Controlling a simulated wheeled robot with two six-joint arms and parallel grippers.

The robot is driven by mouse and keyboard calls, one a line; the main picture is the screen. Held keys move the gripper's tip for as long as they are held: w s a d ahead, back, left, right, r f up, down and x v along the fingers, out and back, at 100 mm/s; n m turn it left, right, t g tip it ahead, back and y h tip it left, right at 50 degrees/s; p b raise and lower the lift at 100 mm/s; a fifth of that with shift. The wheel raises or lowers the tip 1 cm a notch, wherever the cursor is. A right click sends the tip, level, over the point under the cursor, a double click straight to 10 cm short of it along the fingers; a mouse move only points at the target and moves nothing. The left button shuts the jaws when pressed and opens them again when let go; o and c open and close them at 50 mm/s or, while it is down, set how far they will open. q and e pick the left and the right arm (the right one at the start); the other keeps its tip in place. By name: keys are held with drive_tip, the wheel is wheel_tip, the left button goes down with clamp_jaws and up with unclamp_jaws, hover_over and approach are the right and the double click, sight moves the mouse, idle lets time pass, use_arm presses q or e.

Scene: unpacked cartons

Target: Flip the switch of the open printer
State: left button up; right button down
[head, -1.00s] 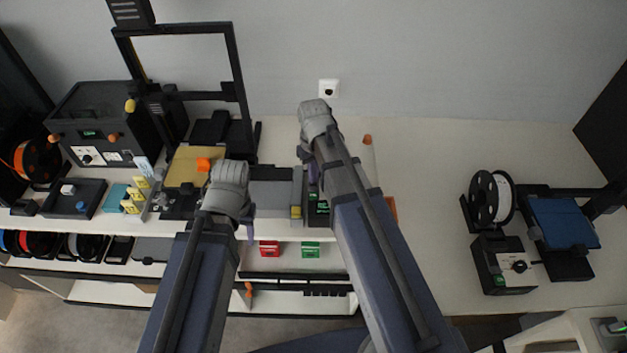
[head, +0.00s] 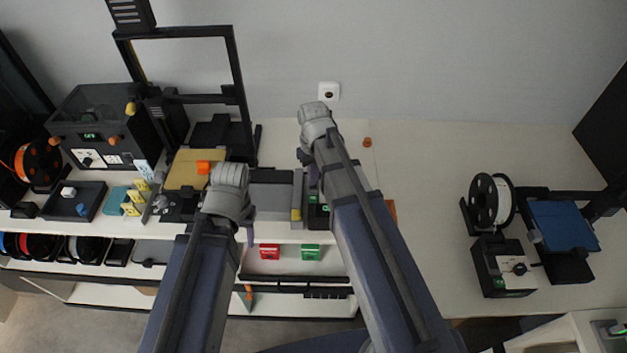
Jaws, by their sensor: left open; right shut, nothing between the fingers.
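The open printer (head: 238,70) is a tall black frame at the back left, with a gold bed (head: 184,167) in front. A dark box with small green marks (head: 324,209) stands right of it, partly hidden by my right arm; I cannot make out a switch on it. My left gripper (head: 250,234) is open in front of the bed, its fingers mostly hidden behind its wrist. My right gripper (head: 303,157) is shut and empty, pointing down just behind the dark box. Its tips are hard to see, and I cannot tell if they touch anything.
An enclosed printer (head: 105,110) stands at the far left. A small printer with a blue bed (head: 563,222), a spool (head: 491,200) and a control box (head: 503,268) are at the right. Red (head: 269,252) and green (head: 311,253) boxes sit on the lower shelf.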

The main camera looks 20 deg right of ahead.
sight(313, 187)
wheel_tip(313, 187, up, 6)
drive_tip(key=p, duration=0.5)
drive_tip(key=shift+s+a+f, duration=0.2)
drive_tip(key=s+a+f+b, duration=0.2)
drive_tip(key=s+a+b, duration=0.1)
drive_tip(key=s+a, duration=0.2)
drive_tip(key=s+a+f+n+h+b, duration=0.1)
drive_tip(key=s+a+f+b, duration=0.1)
drive_tip(key=s+a, duration=0.3)
drive_tip(key=s+f, duration=0.1)
drive_tip(key=s, duration=0.3)
drive_tip(key=shift+f+b, duration=0.3)
drive_tip(key=shift+b, duration=0.1)
